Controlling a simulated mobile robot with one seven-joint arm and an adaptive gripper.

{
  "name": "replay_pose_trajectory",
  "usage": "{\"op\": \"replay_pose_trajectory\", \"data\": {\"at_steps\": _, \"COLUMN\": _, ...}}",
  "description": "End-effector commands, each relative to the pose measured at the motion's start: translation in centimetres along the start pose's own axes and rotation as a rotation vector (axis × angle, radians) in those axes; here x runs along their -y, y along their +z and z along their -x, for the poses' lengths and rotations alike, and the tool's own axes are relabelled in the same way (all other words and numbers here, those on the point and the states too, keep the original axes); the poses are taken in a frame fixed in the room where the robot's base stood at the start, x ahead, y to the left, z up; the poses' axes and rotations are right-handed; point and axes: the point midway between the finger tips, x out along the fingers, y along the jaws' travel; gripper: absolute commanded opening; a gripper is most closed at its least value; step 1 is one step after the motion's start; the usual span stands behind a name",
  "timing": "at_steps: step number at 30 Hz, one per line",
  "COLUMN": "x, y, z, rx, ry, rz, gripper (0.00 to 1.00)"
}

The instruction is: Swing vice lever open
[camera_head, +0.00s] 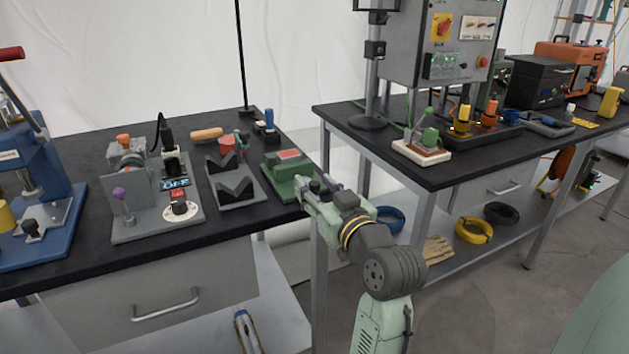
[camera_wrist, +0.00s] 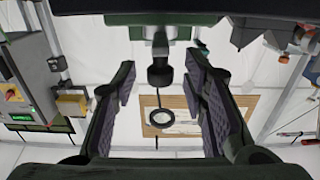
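The green vice (camera_head: 287,172) sits at the right end of the left bench, with a red block (camera_head: 289,155) on top. Its green body (camera_wrist: 150,18) also shows at the top of the wrist view. A black round-ended knob on a short stem, apparently the vice lever (camera_wrist: 159,74), hangs between my finger pads in the wrist view. My gripper (camera_head: 312,192) is beside the vice at its right side. In the wrist view my gripper (camera_wrist: 161,85) is open, with a clear gap on both sides of the knob.
On the left bench (camera_head: 90,268), left of the vice, stand black V-blocks (camera_head: 236,187), a grey switch fixture (camera_head: 155,220) and a blue press (camera_head: 40,180). The right bench (camera_head: 450,172) carries a control box (camera_head: 440,45). A gap separates the benches.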

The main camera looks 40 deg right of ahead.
Motion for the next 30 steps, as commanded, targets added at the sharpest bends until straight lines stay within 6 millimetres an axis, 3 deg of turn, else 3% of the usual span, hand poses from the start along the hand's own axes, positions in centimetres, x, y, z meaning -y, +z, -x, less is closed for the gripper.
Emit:
{"op": "replay_pose_trajectory", "data": {"at_steps": 4, "x": 0.01, "y": -0.01, "z": -1.01, "rx": 0.001, "ry": 0.001, "rz": 0.001, "gripper": 0.40}}
{"op": "replay_pose_trajectory", "data": {"at_steps": 13, "x": 0.02, "y": 0.04, "z": -1.17, "rx": 0.000, "ry": 0.001, "rz": 0.001, "gripper": 0.39}}
{"op": "replay_pose_trajectory", "data": {"at_steps": 30, "x": 0.02, "y": 0.02, "z": -1.14, "rx": 0.000, "ry": 0.001, "rz": 0.001, "gripper": 0.01}}
